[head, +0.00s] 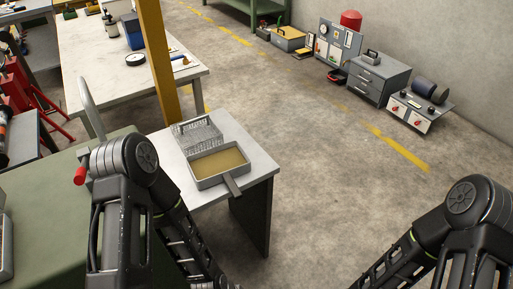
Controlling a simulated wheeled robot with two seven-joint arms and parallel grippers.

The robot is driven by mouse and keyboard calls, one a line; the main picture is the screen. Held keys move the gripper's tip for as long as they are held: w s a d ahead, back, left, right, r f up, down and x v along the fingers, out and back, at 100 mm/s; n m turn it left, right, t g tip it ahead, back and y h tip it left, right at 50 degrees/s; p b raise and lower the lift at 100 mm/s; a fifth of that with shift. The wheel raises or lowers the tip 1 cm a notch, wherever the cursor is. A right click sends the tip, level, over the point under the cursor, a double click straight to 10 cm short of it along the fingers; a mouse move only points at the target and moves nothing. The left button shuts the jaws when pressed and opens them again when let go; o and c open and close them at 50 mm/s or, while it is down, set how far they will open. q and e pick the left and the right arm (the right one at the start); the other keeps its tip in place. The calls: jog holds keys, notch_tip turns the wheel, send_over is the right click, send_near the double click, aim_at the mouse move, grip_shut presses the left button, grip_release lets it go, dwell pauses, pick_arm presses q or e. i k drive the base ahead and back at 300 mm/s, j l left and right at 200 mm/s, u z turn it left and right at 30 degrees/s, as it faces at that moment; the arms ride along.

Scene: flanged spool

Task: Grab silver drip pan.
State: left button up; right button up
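A silver, shallow rectangular pan (219,179) sits on a small white-topped table (258,163) left of centre. My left arm comes in at lower left, in front of the table, and my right arm is at lower right over the floor. Both run out of the bottom of the picture, so neither gripper shows.
A yellow post (158,60) rises behind the small table. A green surface (60,190) lies at left, and a long white workbench (90,60) stands behind. Grey drawers (375,78) and equipment line the right wall. The concrete floor right of the table is clear.

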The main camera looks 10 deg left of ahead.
aim_at(207, 168)
jog(key=i+l, duration=0.15)
jog(key=l, duration=0.25)
jog(key=i+l+u, duration=0.1)
jog(key=l, duration=0.3)
jog(key=i+l+u, duration=0.1)
jog(key=l, duration=0.3)
jog(key=i, duration=0.1)
